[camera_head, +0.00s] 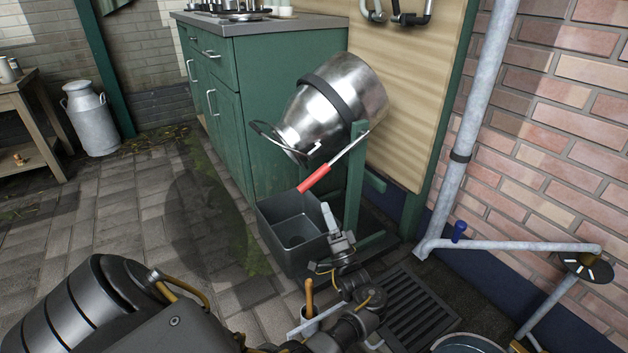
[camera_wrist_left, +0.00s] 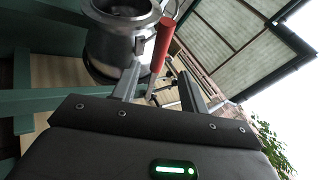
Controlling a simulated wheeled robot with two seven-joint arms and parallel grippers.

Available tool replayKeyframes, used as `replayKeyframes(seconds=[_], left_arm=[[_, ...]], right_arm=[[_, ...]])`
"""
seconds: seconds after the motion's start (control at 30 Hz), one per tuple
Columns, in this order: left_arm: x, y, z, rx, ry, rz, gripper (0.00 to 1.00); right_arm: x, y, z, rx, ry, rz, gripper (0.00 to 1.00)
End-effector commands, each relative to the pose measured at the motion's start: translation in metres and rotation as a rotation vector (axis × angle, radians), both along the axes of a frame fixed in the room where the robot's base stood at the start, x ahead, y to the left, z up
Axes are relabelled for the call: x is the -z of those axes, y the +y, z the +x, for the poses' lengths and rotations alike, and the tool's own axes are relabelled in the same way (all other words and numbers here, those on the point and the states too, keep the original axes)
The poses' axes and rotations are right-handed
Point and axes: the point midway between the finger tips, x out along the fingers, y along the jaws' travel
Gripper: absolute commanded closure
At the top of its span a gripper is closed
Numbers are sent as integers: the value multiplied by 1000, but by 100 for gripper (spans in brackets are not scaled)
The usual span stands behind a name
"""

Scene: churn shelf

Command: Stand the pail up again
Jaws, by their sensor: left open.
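The shiny metal pail (camera_head: 322,105) hangs tilted in a green stand (camera_head: 355,180), its mouth low and to the left above a dark square bin (camera_head: 292,240). A dark band goes round its body. A lever with a red grip (camera_head: 314,179) slopes down from its side. My left gripper (camera_head: 336,222) is open and empty, below the red grip and in front of the bin. In the left wrist view the pail (camera_wrist_left: 120,32) is beyond my fingers (camera_wrist_left: 158,88), and the red grip (camera_wrist_left: 162,45) shows between and past their tips. My right gripper is out of view.
A green cabinet (camera_head: 270,75) stands behind the stand. A brick wall (camera_head: 560,130) with a grey pipe (camera_head: 478,120) is on the right. A floor grate (camera_head: 412,305) lies right of my left arm. A milk can (camera_head: 90,120) stands far left; the paving between is clear.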

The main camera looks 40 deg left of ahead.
Motion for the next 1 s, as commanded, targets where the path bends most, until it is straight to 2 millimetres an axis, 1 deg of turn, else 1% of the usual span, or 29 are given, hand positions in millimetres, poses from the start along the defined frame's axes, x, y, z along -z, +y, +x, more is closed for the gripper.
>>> replayKeyframes(seconds=[0.17,0.4,0.6,0.73,1.0], left_arm=[[-16,17,6,2,-6,4,56],[-43,50,19,3,-7,4,56],[-59,69,27,4,-6,3,56],[-65,75,30,5,-5,1,56],[-67,76,31,5,-4,0,56]], right_arm=[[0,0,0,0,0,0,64],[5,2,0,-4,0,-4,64],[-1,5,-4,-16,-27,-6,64],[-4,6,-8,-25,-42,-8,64],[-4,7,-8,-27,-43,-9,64]])
